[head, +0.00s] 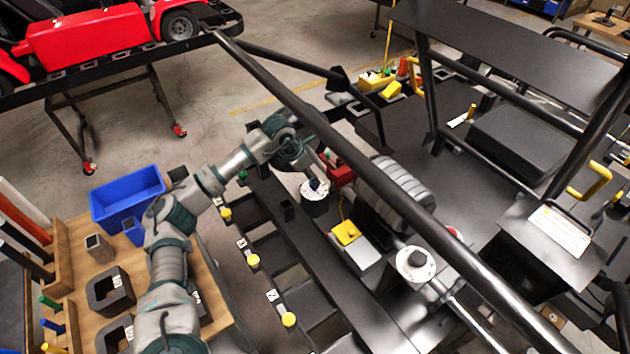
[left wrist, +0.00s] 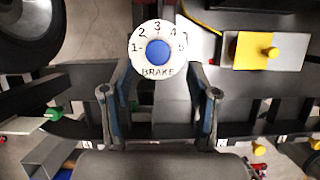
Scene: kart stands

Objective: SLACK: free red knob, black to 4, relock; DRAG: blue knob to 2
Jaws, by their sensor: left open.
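A white dial (left wrist: 158,25) marked with numbers and the word BRAKE faces the left wrist view. A round blue knob (left wrist: 158,52) sits at its centre; I cannot tell which number it points to. My left gripper (left wrist: 159,85) is open, its two fingers below and to either side of the dial, apart from the knob. Another white-topped dial (head: 415,263) stands to the right. A red part (head: 452,233) beside the dark bar is mostly hidden. My right gripper is not in view.
A long dark bar (head: 290,100) crosses diagonally above the work area. A yellow block with a yellow knob (head: 347,232) is close to the blue-knob dial. A ribbed grey cylinder (head: 400,190) lies behind. A wooden bench with a blue bin (head: 127,195) is at left.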

